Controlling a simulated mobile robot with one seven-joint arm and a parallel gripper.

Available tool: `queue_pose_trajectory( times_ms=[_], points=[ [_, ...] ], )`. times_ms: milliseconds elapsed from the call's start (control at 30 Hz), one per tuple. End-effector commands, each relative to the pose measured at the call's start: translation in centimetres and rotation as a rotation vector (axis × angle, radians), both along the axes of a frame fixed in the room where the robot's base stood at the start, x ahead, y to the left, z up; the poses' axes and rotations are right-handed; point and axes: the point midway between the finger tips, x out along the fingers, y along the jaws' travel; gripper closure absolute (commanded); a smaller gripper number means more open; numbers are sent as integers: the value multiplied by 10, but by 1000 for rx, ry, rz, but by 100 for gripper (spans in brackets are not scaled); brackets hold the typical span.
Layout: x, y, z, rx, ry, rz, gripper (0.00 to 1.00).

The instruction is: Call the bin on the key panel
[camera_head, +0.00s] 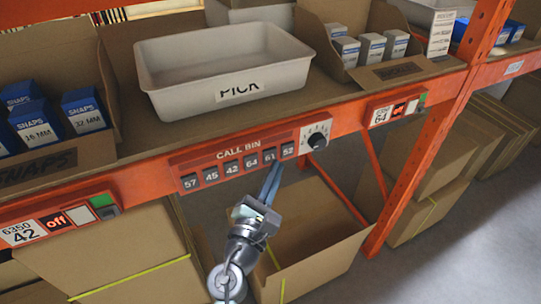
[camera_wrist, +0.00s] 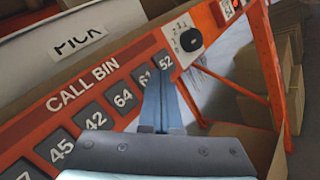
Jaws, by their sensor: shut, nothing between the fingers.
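The CALL BIN key panel (camera_head: 238,157) is on the orange shelf beam, with a row of dark keys reading 57, 45, 42, 64, 61 and 52 from left to right. My gripper (camera_head: 274,172) is shut and empty, its blue fingers pointing up at the right end of the row, just below keys 61 (camera_head: 270,155) and 52 (camera_head: 288,150). In the wrist view the fingertips (camera_wrist: 160,82) overlap the lower part of key 61 and lie beside key 52 (camera_wrist: 166,61). I cannot tell whether they touch a key. The white PICK bin (camera_head: 225,70) stands on the shelf above the panel.
A black dial (camera_head: 317,140) sits right of the keys. Label units reading 42 (camera_head: 55,222) and 64 (camera_head: 395,108) are on the beam. An orange upright (camera_head: 425,150) stands at right. An open cardboard box (camera_head: 325,262) is below the beam; SNAPS boxes (camera_head: 85,110) are at left.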

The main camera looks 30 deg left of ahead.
Motion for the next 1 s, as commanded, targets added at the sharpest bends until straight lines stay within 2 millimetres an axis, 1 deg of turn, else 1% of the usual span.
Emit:
queue_pose_trajectory(
  times_ms=[167,433,1000],
  points=[
    [0,0,0,0,0,0,100],
    [5,7,0,0,0,0,100],
    [7,9,0,0,0,0,100]
  ],
)
